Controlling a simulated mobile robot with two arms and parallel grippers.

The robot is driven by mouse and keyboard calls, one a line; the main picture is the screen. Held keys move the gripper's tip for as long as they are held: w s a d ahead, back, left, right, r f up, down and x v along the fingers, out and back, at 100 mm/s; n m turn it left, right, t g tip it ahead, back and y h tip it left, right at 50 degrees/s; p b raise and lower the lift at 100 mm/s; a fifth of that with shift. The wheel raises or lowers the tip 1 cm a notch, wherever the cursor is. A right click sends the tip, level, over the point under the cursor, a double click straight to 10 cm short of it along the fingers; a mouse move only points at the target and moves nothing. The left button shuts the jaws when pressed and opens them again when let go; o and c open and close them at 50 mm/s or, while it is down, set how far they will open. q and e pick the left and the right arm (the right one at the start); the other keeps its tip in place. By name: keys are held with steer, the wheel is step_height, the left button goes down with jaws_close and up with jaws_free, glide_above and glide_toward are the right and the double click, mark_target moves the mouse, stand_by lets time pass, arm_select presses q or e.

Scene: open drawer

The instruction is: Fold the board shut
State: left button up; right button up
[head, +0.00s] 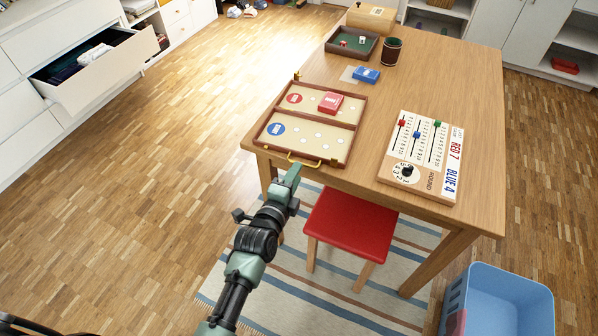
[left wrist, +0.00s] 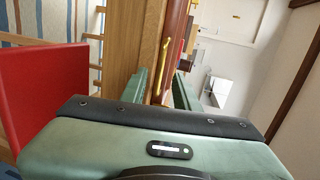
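The board (head: 313,145) lies open and flat on the table's near left corner, a brown-framed case with two cream leaves. My left gripper (head: 292,172) is just in front of the near edge, by the handle. In the left wrist view its fingers (left wrist: 162,92) are apart, with the brass handle (left wrist: 165,62) beyond the gap. My right gripper is not in view.
A scoreboard (head: 424,152) lies right of the board on the wooden table (head: 455,75). A blue card box (head: 366,75), dark tray (head: 351,42) and dice cup (head: 391,51) stand behind. A red stool (head: 349,223) and blue bin (head: 497,300) stand in front.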

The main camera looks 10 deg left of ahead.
arm_select(q)
steer(key=x, duration=0.3)
steer(key=shift+w+d+f, duration=0.1)
steer(key=shift+c, duration=0.3)
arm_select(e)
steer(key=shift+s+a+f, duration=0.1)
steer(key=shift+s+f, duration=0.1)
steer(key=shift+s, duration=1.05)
arm_select(q)
steer(key=c, duration=0.5)
jaws_close()
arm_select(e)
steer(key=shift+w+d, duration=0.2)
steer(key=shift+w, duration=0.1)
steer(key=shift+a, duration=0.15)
